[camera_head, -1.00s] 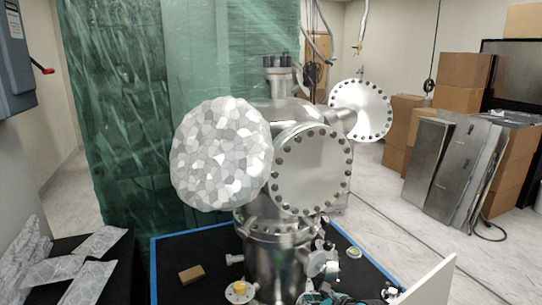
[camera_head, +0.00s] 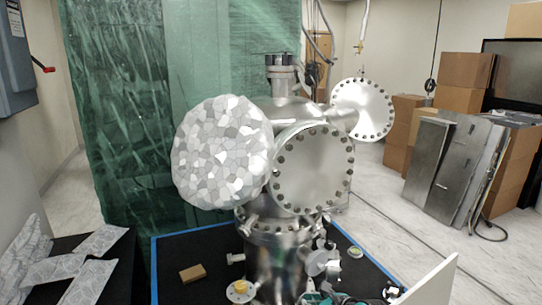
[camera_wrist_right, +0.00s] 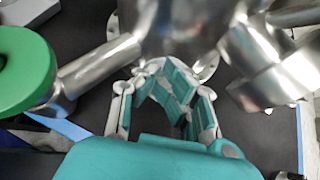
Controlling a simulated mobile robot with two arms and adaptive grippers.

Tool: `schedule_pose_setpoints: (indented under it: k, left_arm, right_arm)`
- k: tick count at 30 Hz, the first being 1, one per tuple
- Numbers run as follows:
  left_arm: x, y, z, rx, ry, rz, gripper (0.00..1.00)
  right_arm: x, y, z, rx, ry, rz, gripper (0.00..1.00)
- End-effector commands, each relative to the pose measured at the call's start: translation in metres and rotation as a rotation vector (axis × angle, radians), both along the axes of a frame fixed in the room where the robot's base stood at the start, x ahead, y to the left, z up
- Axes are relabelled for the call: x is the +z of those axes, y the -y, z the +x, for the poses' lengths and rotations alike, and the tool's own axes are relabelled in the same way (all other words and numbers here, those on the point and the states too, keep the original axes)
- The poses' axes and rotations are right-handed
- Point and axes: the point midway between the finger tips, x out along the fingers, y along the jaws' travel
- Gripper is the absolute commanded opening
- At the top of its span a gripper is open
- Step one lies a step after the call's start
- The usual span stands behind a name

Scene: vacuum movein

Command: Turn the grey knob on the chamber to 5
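The steel chamber (camera_head: 275,270) stands upright on a black-topped table, with a round bolted flange (camera_head: 313,170) facing me. Small grey fittings (camera_head: 318,262) sit low on its right side; I cannot tell which one is the grey knob, and no number is legible. My right gripper (camera_wrist_right: 165,90) has teal pads and is partly curled, with an empty gap between its fingers. It is in front of the chamber's metal ports, and only bits of teal show at the bottom of the head view. A green ring (camera_wrist_right: 22,68) is left of it. My left gripper is out of view.
A faceted foil-like round cover (camera_head: 222,152) sticks out at the chamber's left. A small tan block (camera_head: 192,273) lies on the table (camera_head: 215,255). A white panel (camera_head: 430,283) stands at front right. Metal ports (camera_wrist_right: 270,65) crowd the right wrist view.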

Motion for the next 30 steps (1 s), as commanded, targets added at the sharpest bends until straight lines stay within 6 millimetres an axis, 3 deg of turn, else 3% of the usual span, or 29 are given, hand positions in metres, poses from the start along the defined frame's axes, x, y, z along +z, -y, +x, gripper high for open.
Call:
schedule_pose_setpoints:
  k: [30]
  left_arm:
    - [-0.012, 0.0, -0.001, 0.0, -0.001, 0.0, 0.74]
  right_arm:
    - [-0.002, 0.022, 0.015, -0.003, -0.001, -0.004, 0.0]
